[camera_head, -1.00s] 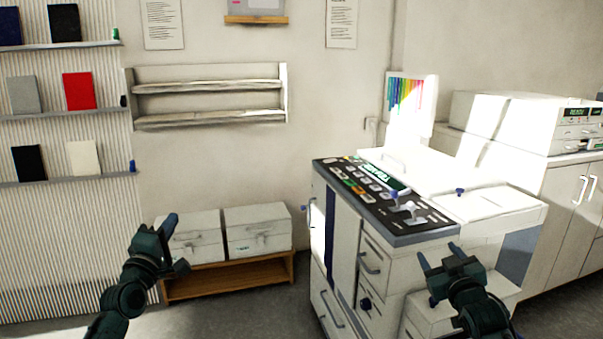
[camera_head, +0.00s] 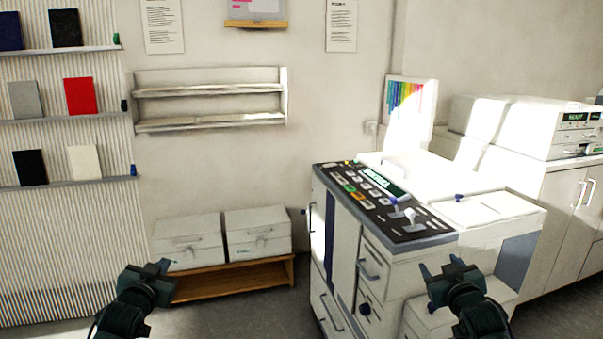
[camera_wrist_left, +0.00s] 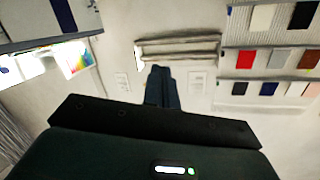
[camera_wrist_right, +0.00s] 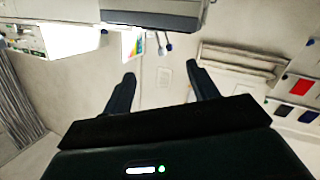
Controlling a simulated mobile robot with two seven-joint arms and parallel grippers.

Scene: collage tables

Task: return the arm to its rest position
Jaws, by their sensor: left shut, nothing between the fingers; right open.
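My left gripper (camera_head: 160,268) is low at the left in the head view, in front of the low wooden bench. In the left wrist view its fingers (camera_wrist_left: 160,78) are together with nothing between them. My right gripper (camera_head: 441,268) is low at the right in the head view, in front of the white copier (camera_head: 385,262). In the right wrist view its fingers (camera_wrist_right: 160,82) are apart and empty. Both grippers appear to hang in free air, apart from the furniture.
Two white boxes (camera_head: 256,236) sit on the wooden bench (camera_head: 232,280). An empty wall shelf (camera_head: 210,106) hangs above. Ledges at left hold several colored panels, one red (camera_head: 80,96). A white cabinet (camera_head: 560,205) stands at right. Floor between bench and copier is clear.

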